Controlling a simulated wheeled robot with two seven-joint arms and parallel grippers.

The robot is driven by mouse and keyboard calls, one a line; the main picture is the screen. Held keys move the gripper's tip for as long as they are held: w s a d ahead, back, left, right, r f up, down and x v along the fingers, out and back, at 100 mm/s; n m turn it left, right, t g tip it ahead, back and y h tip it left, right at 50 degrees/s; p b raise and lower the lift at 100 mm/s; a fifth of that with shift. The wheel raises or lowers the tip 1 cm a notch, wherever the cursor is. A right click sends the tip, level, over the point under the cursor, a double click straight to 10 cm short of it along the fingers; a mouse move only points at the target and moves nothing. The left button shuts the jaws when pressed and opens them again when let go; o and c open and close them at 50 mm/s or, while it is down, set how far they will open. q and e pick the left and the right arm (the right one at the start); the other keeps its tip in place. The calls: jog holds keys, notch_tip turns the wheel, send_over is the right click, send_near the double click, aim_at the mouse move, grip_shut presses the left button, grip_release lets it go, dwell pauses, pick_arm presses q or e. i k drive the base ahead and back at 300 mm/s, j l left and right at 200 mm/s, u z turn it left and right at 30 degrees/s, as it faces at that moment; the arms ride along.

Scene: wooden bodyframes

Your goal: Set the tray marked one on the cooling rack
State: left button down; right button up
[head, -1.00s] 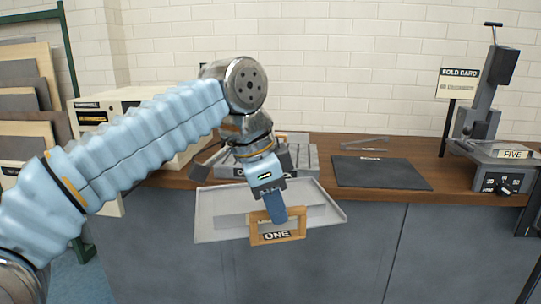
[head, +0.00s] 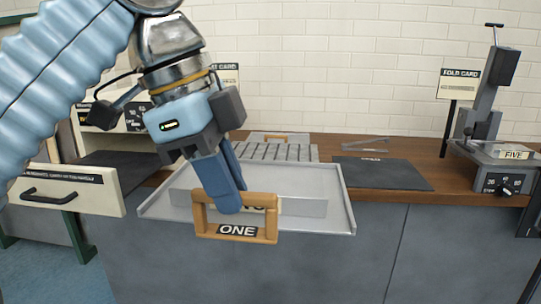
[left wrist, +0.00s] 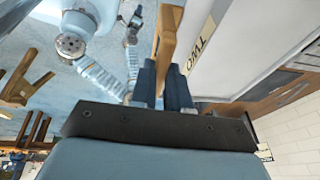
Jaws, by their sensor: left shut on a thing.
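The tray marked one is a shallow grey metal tray (head: 300,177) with a wooden handle (head: 271,220) labelled ONE on its near side. My left gripper (head: 230,203) is shut on this handle and holds the tray in front of the counter's front edge, looking nearly level. The fingers also show on the wooden handle in the left wrist view (left wrist: 163,85). A second label behind the handle is mostly hidden; a label in the left wrist view seems to read TWO. A grey slotted rack (head: 270,152), probably the cooling rack, sits on the counter behind the tray. My right gripper is not seen.
Another wooden-handled piece (head: 280,137) lies behind the slotted rack. A dark mat (head: 382,173) lies right of it on the wooden counter (head: 440,172). A machine labelled FIVE (head: 495,150) stands at the right. A cream panel with a black handle (head: 70,192) juts out at left.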

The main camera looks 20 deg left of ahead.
aim_at(270, 154)
jog(key=i+j, duration=1.25)
